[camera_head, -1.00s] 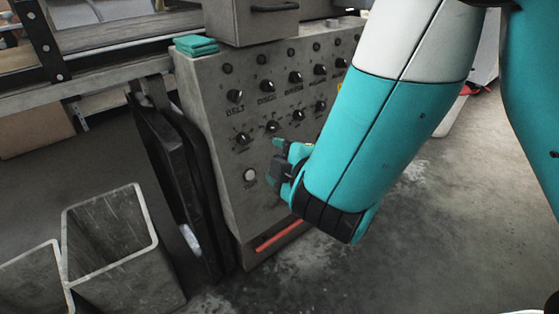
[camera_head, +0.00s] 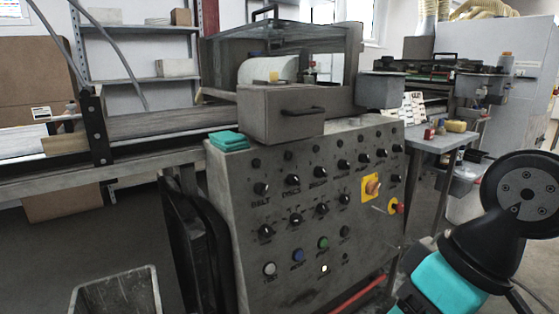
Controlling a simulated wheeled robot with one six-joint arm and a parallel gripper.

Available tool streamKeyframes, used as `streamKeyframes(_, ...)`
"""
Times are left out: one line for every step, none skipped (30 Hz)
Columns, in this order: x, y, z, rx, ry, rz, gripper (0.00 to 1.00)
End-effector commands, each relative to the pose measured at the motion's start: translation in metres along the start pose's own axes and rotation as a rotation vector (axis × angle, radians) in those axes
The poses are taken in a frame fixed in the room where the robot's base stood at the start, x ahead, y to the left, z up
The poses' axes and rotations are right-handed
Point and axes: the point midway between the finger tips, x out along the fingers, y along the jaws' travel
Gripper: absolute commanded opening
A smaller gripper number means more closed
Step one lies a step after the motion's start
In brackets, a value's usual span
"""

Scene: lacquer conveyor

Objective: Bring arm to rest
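My arm shows at the lower right of the head view, with a teal link and a black round joint. My gripper is out of the frame, so its fingers and whatever it may hold cannot be seen. The grey control panel (camera_head: 218,240) stands in the middle, apart from the visible arm links in the picture. It carries rows of black knobs, a blue button (camera_head: 298,255), a green button (camera_head: 323,243), a lit white button (camera_head: 324,268) and an orange-red switch (camera_head: 373,187) on a yellow plate.
A folded teal cloth (camera_head: 229,140) lies on the panel's top left, beside a grey drawer box (camera_head: 280,113). The conveyor (camera_head: 150,166) runs off to the left. A grey bin (camera_head: 118,292) stands at the lower left. A side table (camera_head: 446,142) with small items is at the right.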

Motion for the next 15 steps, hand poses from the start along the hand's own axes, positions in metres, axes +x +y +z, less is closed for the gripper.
streamKeyframes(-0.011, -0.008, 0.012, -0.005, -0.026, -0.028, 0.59)
streamKeyframes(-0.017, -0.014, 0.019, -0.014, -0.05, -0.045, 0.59)
streamKeyframes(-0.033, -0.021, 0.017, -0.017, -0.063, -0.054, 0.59)
streamKeyframes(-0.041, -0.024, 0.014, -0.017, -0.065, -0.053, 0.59)
streamKeyframes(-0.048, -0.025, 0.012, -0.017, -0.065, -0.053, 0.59)
streamKeyframes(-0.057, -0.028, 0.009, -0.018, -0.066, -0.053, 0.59)
streamKeyframes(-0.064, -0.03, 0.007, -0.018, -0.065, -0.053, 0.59)
streamKeyframes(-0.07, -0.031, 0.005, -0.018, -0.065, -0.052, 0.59)
streamKeyframes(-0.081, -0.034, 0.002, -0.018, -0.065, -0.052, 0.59)
streamKeyframes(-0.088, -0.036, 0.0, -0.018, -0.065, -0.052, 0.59)
streamKeyframes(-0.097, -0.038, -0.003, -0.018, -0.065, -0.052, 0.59)
streamKeyframes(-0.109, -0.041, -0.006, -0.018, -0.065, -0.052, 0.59)
streamKeyframes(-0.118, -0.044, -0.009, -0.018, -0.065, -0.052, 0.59)
streamKeyframes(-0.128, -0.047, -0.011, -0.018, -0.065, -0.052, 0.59)
streamKeyframes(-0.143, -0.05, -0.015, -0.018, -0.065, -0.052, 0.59)
